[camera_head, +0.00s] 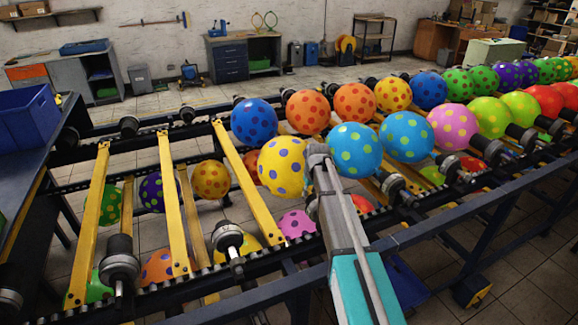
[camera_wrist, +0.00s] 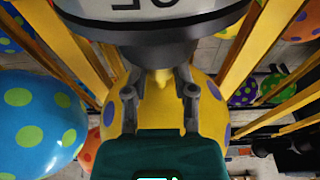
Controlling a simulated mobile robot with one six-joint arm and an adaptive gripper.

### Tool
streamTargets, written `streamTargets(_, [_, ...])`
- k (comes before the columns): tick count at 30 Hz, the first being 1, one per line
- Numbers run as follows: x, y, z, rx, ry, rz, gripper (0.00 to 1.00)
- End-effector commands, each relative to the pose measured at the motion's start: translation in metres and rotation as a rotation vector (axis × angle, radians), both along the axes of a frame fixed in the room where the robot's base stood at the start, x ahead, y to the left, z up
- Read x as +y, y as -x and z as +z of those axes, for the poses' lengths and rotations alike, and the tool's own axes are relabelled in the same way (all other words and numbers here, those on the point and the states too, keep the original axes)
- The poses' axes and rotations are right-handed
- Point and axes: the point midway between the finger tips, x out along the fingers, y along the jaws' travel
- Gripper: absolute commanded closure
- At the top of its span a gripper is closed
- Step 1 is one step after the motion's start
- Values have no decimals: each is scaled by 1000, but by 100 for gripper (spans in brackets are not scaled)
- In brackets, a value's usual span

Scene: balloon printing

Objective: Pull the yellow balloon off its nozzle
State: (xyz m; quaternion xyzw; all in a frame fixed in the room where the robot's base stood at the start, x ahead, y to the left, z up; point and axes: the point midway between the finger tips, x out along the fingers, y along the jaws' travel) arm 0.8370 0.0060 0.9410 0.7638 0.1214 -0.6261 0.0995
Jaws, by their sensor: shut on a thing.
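The yellow balloon (camera_head: 280,168) with purple-blue dots sits in the front row on the rack, beside the end of my arm. In the wrist view the yellow balloon (camera_wrist: 206,120) fills the middle behind my gripper. My gripper (camera_wrist: 160,97) has its two dark fingers on either side of the balloon's narrow neck, shut on it just below the nozzle (camera_wrist: 140,40). The nozzle is a large grey-white and black round piece at the top of the wrist view. In the head view my gripper (camera_head: 317,152) overlaps the balloon's right edge; its fingertips and the neck are hidden there.
A blue balloon with green dots (camera_head: 355,150) is close on the right, also large in the wrist view. A blue balloon with orange dots (camera_head: 254,121) is behind-left. Yellow bars (camera_head: 172,205) and empty nozzles (camera_head: 119,262) lie left. More balloons hang below the rack.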

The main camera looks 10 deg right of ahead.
Motion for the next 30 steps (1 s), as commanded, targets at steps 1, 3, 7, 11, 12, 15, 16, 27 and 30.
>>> streamTargets(1, [0, -1, 0, -1, 1, 0, 100])
streamTargets(3, [0, -2, 0, -1, 1, 0, 100])
streamTargets(7, [1, -2, 0, -1, 1, 0, 100])
streamTargets(11, [1, -4, 0, -1, 0, 0, 100])
streamTargets(12, [1, -5, 0, -1, 0, 0, 100])
streamTargets(15, [2, -8, 0, -1, 0, 0, 100])
streamTargets(16, [2, -9, 0, -1, 0, 0, 100])
streamTargets(27, [4, -13, 0, -1, 0, 0, 100])
streamTargets(30, [4, -13, 0, -1, 0, 0, 100])
